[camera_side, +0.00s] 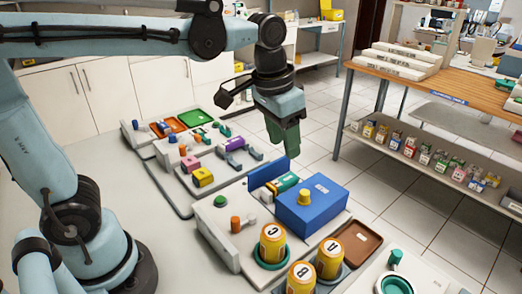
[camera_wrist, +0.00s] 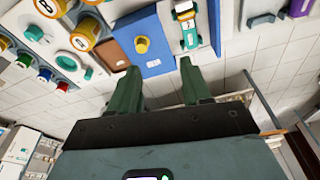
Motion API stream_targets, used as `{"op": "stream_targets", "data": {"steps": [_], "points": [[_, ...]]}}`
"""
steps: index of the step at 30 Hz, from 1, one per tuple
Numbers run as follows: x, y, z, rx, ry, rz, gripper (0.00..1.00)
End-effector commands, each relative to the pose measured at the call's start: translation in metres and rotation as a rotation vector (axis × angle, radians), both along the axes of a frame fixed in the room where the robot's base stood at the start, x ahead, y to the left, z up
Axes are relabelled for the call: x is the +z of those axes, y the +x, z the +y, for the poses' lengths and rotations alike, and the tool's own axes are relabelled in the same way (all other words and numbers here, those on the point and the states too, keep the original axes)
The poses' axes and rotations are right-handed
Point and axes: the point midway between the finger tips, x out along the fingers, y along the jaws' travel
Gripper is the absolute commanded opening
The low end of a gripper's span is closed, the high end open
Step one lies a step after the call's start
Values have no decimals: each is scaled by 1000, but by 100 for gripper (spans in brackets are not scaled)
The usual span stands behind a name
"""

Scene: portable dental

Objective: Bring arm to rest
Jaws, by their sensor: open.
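My arm reaches across the table from the left in the side view, with my gripper (camera_side: 285,140) pointing down above the far side of the worktop, beyond the blue box. In the wrist view my gripper (camera_wrist: 160,80) has its two green fingers spread apart with nothing between them. The blue box (camera_side: 317,210) with a yellow knob stands below and nearer the camera, apart from the fingers. It also shows in the wrist view (camera_wrist: 150,62) beyond the fingertips.
A blue upright panel (camera_side: 268,176) and a teal toy car (camera_wrist: 186,28) are beside the box. Small-part boards (camera_side: 200,165) lie left. A wooden bench (camera_side: 440,85) stands right, with open floor between.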

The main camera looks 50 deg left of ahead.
Motion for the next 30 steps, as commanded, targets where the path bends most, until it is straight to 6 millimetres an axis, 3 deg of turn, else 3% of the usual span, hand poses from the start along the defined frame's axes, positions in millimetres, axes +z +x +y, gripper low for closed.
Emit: {"op": "stream_targets", "data": {"steps": [6,12,19,30], "points": [[-20,-32,35,83,-25,-184,48],[-43,-55,56,142,-33,-332,48],[-57,-65,66,171,-34,-412,48],[-58,-65,67,173,-34,-417,48]]}}
